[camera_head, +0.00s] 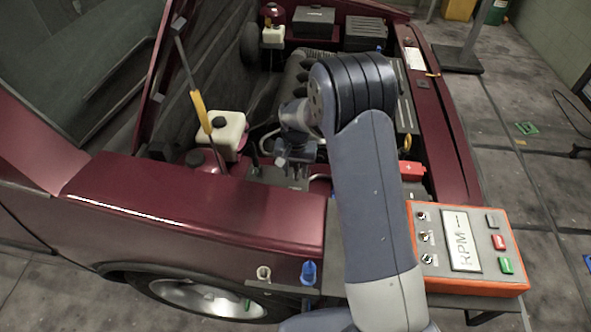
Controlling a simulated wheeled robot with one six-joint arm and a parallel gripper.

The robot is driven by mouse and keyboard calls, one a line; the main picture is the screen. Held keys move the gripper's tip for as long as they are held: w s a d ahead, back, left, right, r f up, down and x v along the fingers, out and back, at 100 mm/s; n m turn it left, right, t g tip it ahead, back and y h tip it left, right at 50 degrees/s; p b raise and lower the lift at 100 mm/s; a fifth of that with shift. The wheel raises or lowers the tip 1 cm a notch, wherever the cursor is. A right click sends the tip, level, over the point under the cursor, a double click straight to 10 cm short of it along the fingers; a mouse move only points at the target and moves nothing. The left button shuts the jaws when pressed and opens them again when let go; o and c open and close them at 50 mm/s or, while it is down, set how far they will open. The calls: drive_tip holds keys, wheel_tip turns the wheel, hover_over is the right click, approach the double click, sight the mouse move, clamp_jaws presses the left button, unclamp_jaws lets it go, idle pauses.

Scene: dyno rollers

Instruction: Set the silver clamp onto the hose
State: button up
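My gripper (294,172) reaches down into the open engine bay of the dark red car, over dark engine parts. My arm covers much of the bay, and the fingertips are too small and dark to show whether they are open or hold anything. A small pale silver-grey piece (264,273), which looks like the silver clamp, stands on a narrow ledge by the front fender, well apart from the gripper. A blue piece (308,272) stands to its right.
An orange control box marked RPM (465,248) stands at the right front. A white reservoir (222,134) and a yellow-handled rod (201,110) are left of the gripper. A red part (412,171) lies right of my arm. The red fender (200,205) borders the bay in front.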

sight(296, 176)
wheel_tip(296, 176, up, 11)
drive_tip(key=shift+b, duration=0.4)
drive_tip(key=shift+f, duration=0.2)
wheel_tip(296, 176, down, 14)
drive_tip(key=shift+r, duration=0.15)
idle(0.6)
